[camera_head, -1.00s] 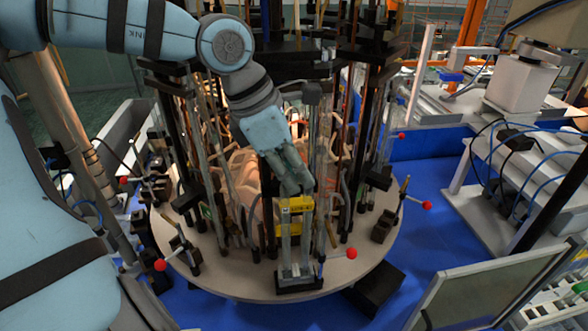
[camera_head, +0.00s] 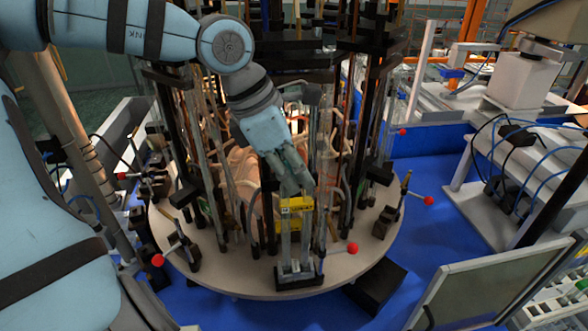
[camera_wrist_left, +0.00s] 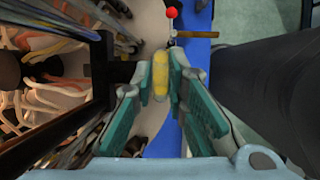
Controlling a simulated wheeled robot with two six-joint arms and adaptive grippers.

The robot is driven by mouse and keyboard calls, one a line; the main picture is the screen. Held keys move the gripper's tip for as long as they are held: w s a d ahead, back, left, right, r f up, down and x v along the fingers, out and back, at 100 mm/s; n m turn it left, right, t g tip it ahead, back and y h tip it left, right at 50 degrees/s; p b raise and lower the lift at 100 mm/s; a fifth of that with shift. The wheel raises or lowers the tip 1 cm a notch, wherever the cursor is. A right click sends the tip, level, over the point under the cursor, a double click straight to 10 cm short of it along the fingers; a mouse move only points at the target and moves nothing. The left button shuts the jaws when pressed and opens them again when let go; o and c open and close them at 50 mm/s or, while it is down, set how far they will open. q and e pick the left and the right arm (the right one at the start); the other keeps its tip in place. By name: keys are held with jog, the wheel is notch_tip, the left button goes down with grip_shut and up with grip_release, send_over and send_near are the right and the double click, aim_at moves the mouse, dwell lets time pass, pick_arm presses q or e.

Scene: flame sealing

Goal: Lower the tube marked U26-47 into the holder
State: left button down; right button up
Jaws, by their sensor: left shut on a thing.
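The tube (camera_head: 296,231) is clear and upright, with a yellow label (camera_head: 296,204) near its top; I cannot read its marking for sure. My left gripper (camera_head: 293,188) is shut on the tube's top at the yellow part. In the left wrist view the yellow part (camera_wrist_left: 161,76) sits between the green-padded fingers. The holder (camera_head: 299,279) is a small black-based stand at the front of the round platform, directly below the gripper. The tube's lower end is over or in the holder; clear parts overlap, so I cannot tell how deep. My right gripper is not in view.
The round platform (camera_head: 248,281) carries many upright rods and glass tubes close behind and beside the gripper. Red-knobbed levers (camera_head: 352,248) stick out around its rim. A black block (camera_head: 376,287) lies at front right. The blue floor (camera_head: 428,235) to the right is clear.

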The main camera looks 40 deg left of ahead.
pick_arm(q)
jog(key=shift+f, duration=0.25)
jog(key=c, duration=1.5)
grip_release()
jog(key=shift+r, duration=0.1)
notch_tip(320, 180, up, 5)
jog(key=p, duration=0.4)
jog(key=shift+f, duration=0.2)
